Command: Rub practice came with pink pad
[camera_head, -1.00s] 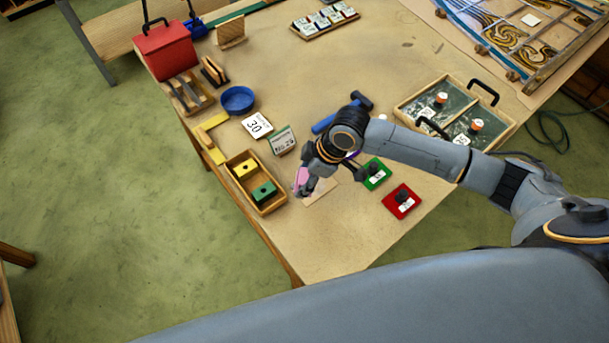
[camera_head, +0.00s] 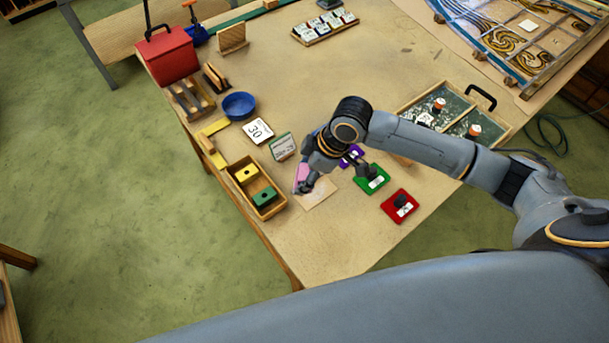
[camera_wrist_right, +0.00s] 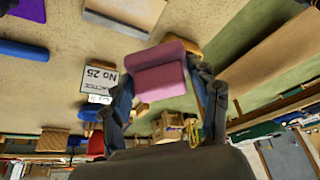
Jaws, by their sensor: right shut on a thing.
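My right gripper (camera_head: 308,187) is shut on the pink pad (camera_head: 302,172). In the right wrist view, the pad (camera_wrist_right: 160,75) sits between the two fingers (camera_wrist_right: 165,90). A small pale board (camera_head: 318,194) lies on the table right beside the gripper in the head view. In the right wrist view, this board (camera_wrist_right: 135,12) is beyond the pad, with a grey strip (camera_wrist_right: 115,26) along its near edge. I cannot tell if this strip is the came, or if the pad touches the board. A card reading No 25 (camera_wrist_right: 98,79) stands nearby. My left gripper is not in view.
A wooden tray (camera_head: 273,208) with yellow and green blocks stands at the table's left edge. Purple (camera_head: 352,155), green (camera_head: 371,179) and red (camera_head: 400,206) pieces lie near the gripper. A 30 card (camera_head: 258,131) and blue bowl (camera_head: 239,106) stand farther back. The table's middle is clear.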

